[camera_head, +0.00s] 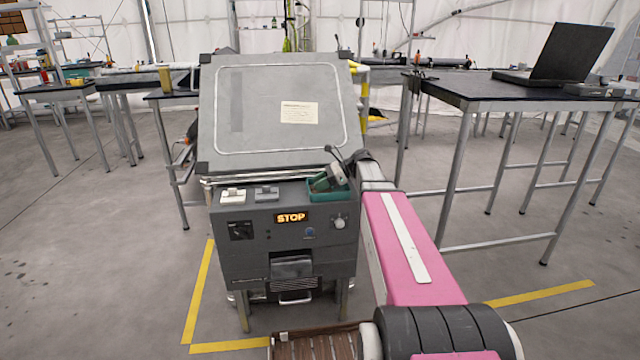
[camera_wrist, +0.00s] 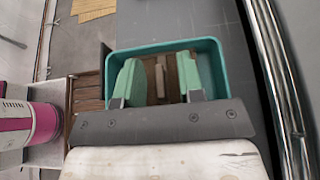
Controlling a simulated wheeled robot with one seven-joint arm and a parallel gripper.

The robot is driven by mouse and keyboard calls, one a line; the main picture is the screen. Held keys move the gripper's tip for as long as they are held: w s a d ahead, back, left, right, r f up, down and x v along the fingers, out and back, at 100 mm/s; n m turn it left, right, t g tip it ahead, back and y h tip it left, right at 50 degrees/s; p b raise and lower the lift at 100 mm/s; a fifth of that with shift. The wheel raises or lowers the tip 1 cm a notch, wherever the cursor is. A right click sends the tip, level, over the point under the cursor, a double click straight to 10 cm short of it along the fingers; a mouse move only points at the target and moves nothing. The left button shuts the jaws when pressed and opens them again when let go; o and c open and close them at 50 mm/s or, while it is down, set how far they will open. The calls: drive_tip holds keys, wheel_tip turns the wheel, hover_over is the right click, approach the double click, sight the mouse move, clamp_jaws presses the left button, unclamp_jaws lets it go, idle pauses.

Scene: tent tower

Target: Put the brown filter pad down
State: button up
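The brown filter pad (camera_wrist: 151,78) shows in the wrist view inside a teal tray (camera_wrist: 218,60). A lighter raised strip runs along its middle. My gripper (camera_wrist: 160,80) reaches down into the tray. Its two pale green fingers stand wide apart, one on each side of the pad's middle strip, with brown showing between them; neither touches the strip. In the head view my gripper (camera_head: 328,181) is at the small green tray (camera_head: 326,194) on the right end of the grey machine's ledge. The pad cannot be made out there.
The grey machine (camera_head: 232,256) has a lit STOP sign (camera_head: 291,218). A white block (camera_head: 233,196) and a grey block (camera_head: 266,193) sit left of the tray. A sloped panel (camera_head: 275,110) rises behind. A table with a laptop (camera_head: 556,58) stands at right.

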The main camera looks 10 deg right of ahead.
drive_tip(key=shift+r, duration=0.2)
drive_tip(key=v, duration=1.1)
drive_tip(key=shift+d+r, duration=0.15)
drive_tip(key=shift+d, duration=0.3)
